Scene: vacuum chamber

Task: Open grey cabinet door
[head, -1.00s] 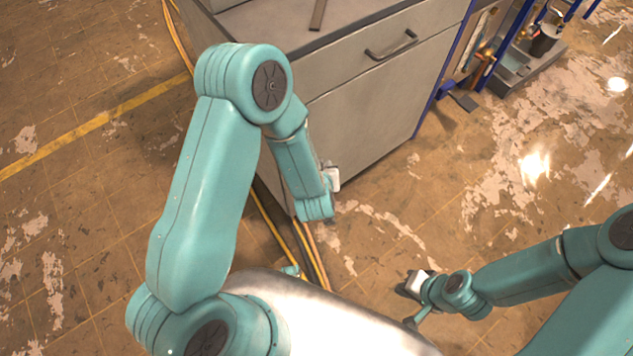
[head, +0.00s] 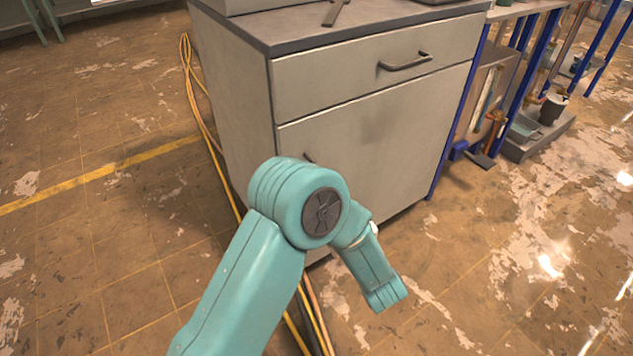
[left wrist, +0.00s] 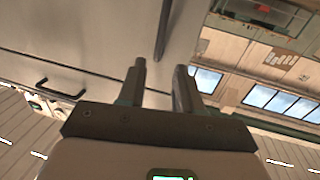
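The grey cabinet (head: 232,120) stands ahead in the head view. Its door (head: 385,140) is below the drawer and looks shut. A dark door handle (head: 309,157) shows at the door's upper left, mostly hidden behind my left arm. In the left wrist view my left gripper (left wrist: 160,66) is open, with nothing between its fingers. A dark bar, apparently the door handle (left wrist: 163,30), lies beyond the fingertips, roughly in line with the gap. In the head view the left gripper is hidden by its arm. My right gripper is in neither current view.
The drawer (head: 370,70) has a dark handle (head: 405,62). Yellow cables (head: 200,110) run along the floor by the cabinet's left side. A blue-framed rack (head: 460,120) stands to the right.

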